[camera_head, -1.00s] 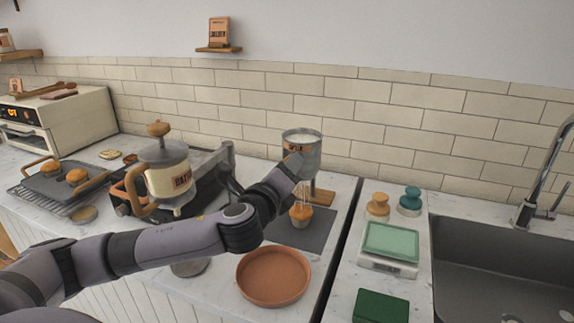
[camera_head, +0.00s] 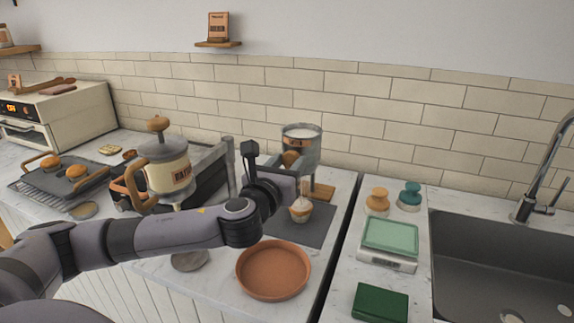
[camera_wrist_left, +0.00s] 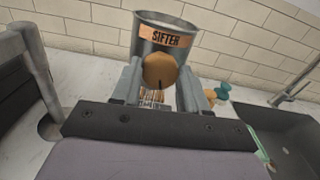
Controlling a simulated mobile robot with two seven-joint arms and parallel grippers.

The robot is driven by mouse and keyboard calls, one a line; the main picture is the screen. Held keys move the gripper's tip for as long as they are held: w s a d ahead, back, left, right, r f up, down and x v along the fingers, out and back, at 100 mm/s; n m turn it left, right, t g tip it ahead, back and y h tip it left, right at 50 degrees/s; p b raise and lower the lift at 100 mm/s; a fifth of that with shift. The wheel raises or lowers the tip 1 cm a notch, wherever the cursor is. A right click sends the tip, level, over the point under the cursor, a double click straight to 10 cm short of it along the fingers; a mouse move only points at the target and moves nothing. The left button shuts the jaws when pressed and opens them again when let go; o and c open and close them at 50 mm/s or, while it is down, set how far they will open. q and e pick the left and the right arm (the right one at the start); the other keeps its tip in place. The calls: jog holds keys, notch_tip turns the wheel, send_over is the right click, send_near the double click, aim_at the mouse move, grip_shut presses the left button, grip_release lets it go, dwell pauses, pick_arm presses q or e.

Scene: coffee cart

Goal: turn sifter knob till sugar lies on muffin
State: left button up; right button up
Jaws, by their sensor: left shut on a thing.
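The metal sifter (camera_head: 301,139) stands at the back of the counter, filled with white sugar. It also shows in the left wrist view (camera_wrist_left: 165,40) with its "SIFTER" label. Its round wooden knob (camera_wrist_left: 160,72) is between the fingers of my left gripper (camera_wrist_left: 162,82), which is shut on it. In the head view the knob (camera_head: 291,159) shows above my left wrist. The muffin (camera_head: 300,211) sits upright below the sifter, with a pale, whitish layer on its top. My right gripper is not in view.
A terracotta dish (camera_head: 273,270) lies in front of the dark mat (camera_head: 317,231). A batter dispenser (camera_head: 164,170) stands left, beyond my left arm. A scale (camera_head: 388,255), a green block (camera_head: 380,302) and the sink (camera_head: 500,265) are at the right.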

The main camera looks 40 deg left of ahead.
pick_arm(q)
jog(key=shift+f+m, duration=0.1)
jog(key=shift+m, duration=0.5)
jog(key=o, duration=1.1)
jog(key=shift+c, duration=0.2)
jog(key=b+v, duration=0.1)
jog(key=v, duration=0.6)
jog(key=shift+s, duration=0.15)
